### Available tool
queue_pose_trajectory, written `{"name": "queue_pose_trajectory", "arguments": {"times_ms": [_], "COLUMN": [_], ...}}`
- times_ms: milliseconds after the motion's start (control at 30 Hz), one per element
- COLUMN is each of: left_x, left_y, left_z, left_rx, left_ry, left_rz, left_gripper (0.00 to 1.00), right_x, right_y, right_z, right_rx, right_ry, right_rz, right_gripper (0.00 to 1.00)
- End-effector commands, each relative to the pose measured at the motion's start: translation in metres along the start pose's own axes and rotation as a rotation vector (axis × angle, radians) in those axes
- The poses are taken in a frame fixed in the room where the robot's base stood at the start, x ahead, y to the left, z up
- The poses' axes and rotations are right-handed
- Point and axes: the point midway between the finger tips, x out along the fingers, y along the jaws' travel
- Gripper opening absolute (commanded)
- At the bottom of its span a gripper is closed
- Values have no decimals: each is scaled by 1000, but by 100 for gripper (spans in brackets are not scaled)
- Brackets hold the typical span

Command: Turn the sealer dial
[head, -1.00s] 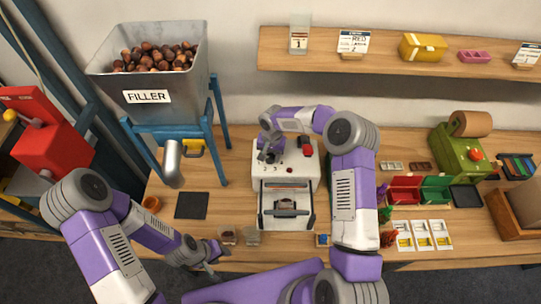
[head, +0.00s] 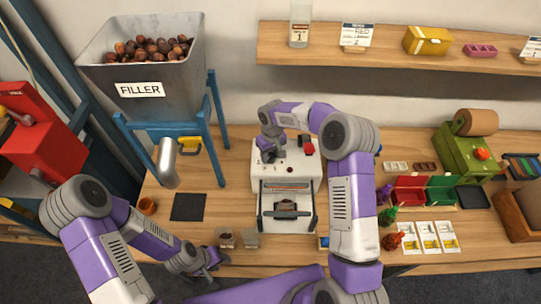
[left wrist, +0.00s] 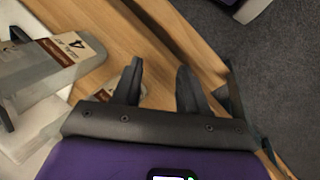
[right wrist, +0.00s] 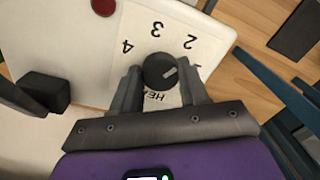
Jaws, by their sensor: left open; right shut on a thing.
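The white sealer (head: 290,184) stands mid-table, its black front bar over an open lower part. Its round black dial (right wrist: 159,71) shows in the right wrist view on a pale panel with 4, 3, 2 and a partly hidden HEAT label. The dial's light mark points right and slightly up, toward the panel's right edge by a partly hidden numeral. My right gripper (right wrist: 160,88) is shut on the dial, one finger on each side. In the head view it covers the dial. My left gripper (left wrist: 158,85) is open and empty, low over the table's front edge.
A red button (right wrist: 103,6) and a black block (right wrist: 47,92) are near the dial. Two small bags (head: 226,239) stand near my left gripper. The filler (head: 150,80) with chestnuts and a dark mat (head: 188,207) are to the left. Colored bins (head: 410,190) are to the right.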

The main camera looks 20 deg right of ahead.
Motion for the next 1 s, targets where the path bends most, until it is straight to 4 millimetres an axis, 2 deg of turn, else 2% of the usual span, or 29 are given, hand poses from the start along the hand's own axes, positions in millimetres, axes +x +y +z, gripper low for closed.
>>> {"name": "queue_pose_trajectory", "arguments": {"times_ms": [300,767,800,967,1000], "left_x": [3,3,3,3,3], "left_y": [-1,-1,-1,-1,-1], "left_z": [0,0,0,0,0], "left_rx": [0,0,0,0,0], "left_ry": [0,0,0,0,0], "left_rz": [0,0,0,0,0], "left_gripper": [43,43,43,43,43], "right_x": [0,0,0,0,0], "right_y": [0,0,0,0,0], "right_z": [0,0,0,0,0], "right_rx": [-102,-115,-115,-115,-115], "right_ry": [-5,-6,-6,-6,-5], "right_rz": [0,-1,0,0,0], "right_gripper": [13,13,45,69,69]}}
